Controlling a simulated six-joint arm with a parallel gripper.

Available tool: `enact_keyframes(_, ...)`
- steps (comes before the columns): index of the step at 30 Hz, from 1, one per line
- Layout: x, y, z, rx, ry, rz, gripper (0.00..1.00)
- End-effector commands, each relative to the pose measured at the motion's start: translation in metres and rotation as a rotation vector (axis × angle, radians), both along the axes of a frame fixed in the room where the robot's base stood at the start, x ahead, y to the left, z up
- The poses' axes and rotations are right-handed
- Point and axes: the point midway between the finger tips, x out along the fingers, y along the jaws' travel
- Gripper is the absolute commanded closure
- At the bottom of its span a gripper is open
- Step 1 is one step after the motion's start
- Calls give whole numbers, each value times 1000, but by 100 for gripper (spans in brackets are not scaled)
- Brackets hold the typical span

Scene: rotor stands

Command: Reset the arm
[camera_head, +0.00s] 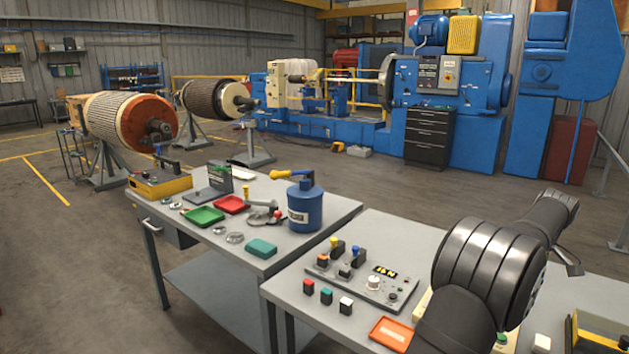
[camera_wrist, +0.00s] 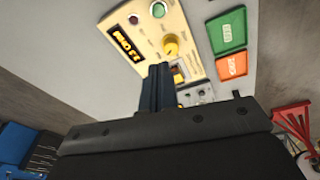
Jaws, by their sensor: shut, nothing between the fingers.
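My gripper (camera_wrist: 158,75) shows in the wrist view with its dark fingers together and nothing between them. From that view the fingers overlap the lower edge of a cream control panel (camera_wrist: 142,25), near its yellow knob (camera_wrist: 171,45). I cannot tell whether they touch it. In the head view my black arm (camera_head: 490,262) rises from the bottom right and bends over the right-hand grey table (camera_head: 400,235). The arm hides much of the cream panel there. The fingertips are not clear in the head view.
A grey switch panel (camera_head: 365,287), small coloured blocks and an orange tray (camera_head: 388,335) lie left of my arm. A yellow box (camera_head: 600,335) is at the right edge. The left table holds a blue can (camera_head: 304,208).

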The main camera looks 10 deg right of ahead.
Motion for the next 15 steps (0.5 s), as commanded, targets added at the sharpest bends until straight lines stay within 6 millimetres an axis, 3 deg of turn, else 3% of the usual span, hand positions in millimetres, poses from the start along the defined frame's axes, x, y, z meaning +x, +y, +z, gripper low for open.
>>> enact_keyframes(7,-7,-7,21,-68,167,245,100)
enact_keyframes(15,-8,-6,-39,-61,160,234,100)
